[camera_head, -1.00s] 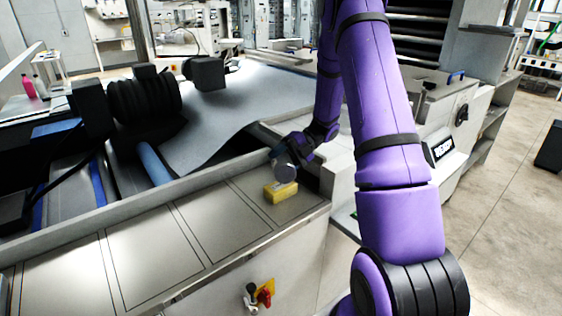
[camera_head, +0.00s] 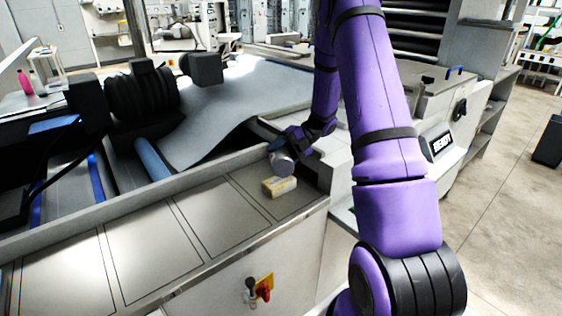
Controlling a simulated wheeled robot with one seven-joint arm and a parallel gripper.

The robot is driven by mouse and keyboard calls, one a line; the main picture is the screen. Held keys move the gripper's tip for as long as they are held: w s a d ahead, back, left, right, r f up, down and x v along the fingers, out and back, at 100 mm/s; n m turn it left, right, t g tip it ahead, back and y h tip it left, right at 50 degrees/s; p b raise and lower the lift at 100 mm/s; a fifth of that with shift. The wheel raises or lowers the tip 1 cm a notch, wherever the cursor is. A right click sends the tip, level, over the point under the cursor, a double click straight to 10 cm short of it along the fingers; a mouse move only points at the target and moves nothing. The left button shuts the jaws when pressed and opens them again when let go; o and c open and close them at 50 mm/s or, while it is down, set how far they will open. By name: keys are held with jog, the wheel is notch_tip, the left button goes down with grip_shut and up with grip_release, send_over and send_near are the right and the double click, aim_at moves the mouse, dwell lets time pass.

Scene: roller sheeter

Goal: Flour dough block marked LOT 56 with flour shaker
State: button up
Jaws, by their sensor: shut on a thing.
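The dough block (camera_head: 279,187) lies on the right-hand panel of the metal ledge. It looks pale cream on top with some yellow on its sides; its lot mark is too small to read. My gripper (camera_head: 287,148) is shut on the flour shaker (camera_head: 281,164), a grey cylinder tilted just above the block. The shaker's end faces down toward the block. The fingertips are small and partly hidden by the shaker and my purple arm.
The ledge (camera_head: 150,255) has several outlined panels; those left of the block are bare. Behind it runs the sheeter with a grey sheet (camera_head: 245,105) and a blue roller (camera_head: 152,160). A red switch (camera_head: 263,290) sits on the front face. A READY sign (camera_head: 440,145) stands right.

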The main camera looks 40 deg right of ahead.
jog(key=shift+w+d, duration=0.15)
jog(key=shift+w, duration=0.1)
jog(key=shift+s, duration=0.15)
jog(key=shift+s+a, duration=0.55)
jog(key=shift+s, duration=0.4)
jog(key=shift+s+a, duration=0.5)
jog(key=shift+s, duration=0.4)
jog(key=shift+w, duration=0.1)
jog(key=shift+w+d, duration=0.5)
jog(key=shift+w, duration=0.4)
